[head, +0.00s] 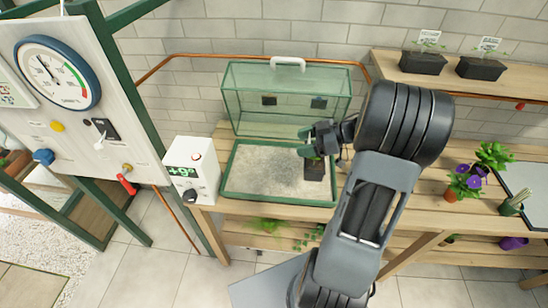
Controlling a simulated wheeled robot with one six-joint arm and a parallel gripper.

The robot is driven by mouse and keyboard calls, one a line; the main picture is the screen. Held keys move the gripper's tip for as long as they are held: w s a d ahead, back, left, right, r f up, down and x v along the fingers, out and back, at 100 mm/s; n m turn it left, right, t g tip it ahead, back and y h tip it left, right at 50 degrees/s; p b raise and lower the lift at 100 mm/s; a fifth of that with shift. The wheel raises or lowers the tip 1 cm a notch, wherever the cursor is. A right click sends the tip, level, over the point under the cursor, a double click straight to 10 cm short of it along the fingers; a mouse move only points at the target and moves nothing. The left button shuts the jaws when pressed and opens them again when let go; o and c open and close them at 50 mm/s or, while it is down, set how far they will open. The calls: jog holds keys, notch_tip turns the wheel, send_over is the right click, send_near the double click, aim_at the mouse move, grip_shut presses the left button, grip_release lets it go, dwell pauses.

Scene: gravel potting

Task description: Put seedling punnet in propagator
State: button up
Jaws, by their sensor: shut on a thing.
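The propagator base (229,177) is a green-rimmed tray with a pale gravelly bed on the wooden bench. Its clear green-edged cover (270,80) with a white handle stands behind the tray. My gripper (312,150) is over the right part of the tray, shut on a small dark seedling punnet (314,171). A little green shows at the punnet's top, mostly hidden by my gripper. I cannot tell whether the punnet touches the bed. Two other dark punnets, a left one (423,64) and a right one (480,69), stand on the wall shelf with white labels and seedlings.
A white control box (193,171) with a green display stands left of the tray. A copper pipe (200,56) runs along the wall. A purple-flowered pot (462,183) and a cactus pot (513,204) are on the right bench. The tray's left and middle are clear.

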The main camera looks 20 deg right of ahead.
jog(key=w+a+f+p, duration=0.2)
jog(key=w+a+f, duration=0.5)
jog(key=w+f, duration=0.3)
jog(key=shift+f, duration=1.25)
jog(key=shift+w+a+f, duration=0.1)
jog(key=o, duration=1.3)
jog(key=shift+o, duration=0.2)
jog(key=b+v, duration=0.2)
jog(key=v, duration=1)
jog(key=shift+r, duration=0.2)
